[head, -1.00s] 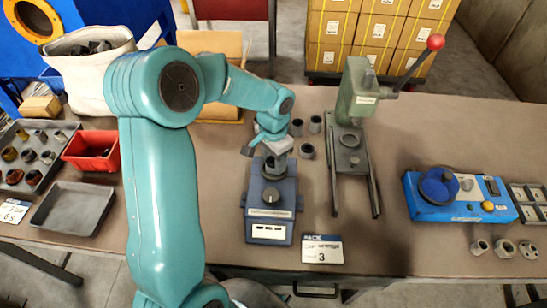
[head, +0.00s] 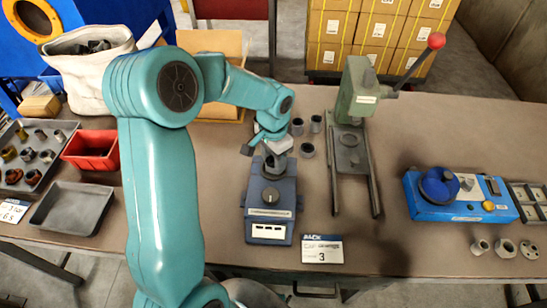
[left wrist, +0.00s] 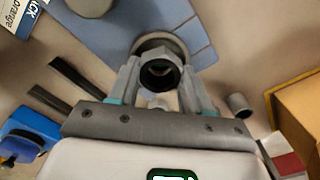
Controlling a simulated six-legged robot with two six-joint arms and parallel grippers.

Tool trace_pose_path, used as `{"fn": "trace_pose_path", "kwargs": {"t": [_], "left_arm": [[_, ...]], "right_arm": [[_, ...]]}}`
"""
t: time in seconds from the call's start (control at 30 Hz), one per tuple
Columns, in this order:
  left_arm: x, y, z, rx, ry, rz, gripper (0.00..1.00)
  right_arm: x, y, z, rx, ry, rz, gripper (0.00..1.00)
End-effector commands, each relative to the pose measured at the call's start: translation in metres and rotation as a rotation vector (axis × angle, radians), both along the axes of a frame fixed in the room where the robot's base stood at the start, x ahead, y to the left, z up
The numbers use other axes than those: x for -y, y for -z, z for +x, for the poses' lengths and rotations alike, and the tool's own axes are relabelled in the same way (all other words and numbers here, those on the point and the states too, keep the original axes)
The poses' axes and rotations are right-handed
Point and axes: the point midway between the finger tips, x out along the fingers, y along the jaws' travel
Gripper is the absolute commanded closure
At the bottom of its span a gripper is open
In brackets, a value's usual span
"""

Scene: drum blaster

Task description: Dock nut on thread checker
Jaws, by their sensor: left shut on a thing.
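The thread checker (head: 268,213) is a dark blue box with a knob and a small display, standing on the bench in the middle of the head view. In the left wrist view its blue top (left wrist: 110,40) carries a round metal seat (left wrist: 160,42). My left gripper (head: 272,150) is over the back end of the checker. It is shut on the nut (left wrist: 160,72), a dark hexagonal ring between the two fingers in the left wrist view. The nut is over the round seat and overlaps it; I cannot tell whether they touch. My right gripper is not in view.
A green lever press (head: 358,105) with two rails stands right of the checker. Several grey metal sleeves (head: 307,150) stand between them. A label card (head: 322,249) lies at the front edge. A blue device (head: 460,195) is at the right; a red bin (head: 92,150) and grey tray (head: 72,207) are at the left.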

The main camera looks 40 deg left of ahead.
Motion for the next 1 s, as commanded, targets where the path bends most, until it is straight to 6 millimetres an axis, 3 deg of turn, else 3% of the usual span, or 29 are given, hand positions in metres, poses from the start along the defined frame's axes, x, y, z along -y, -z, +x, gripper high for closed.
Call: {"fn": "trace_pose_path", "kwargs": {"t": [0.87,0.9,1.0], "left_arm": [[0.000,0.013,0.000,0.000,0.000,0.000,0.90],[0.000,0.012,0.000,0.000,0.000,0.000,0.42],[0.000,0.012,0.000,0.000,0.000,0.000,0.41]], "right_arm": [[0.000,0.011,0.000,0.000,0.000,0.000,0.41],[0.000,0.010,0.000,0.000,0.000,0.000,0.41],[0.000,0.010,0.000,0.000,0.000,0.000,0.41]]}}
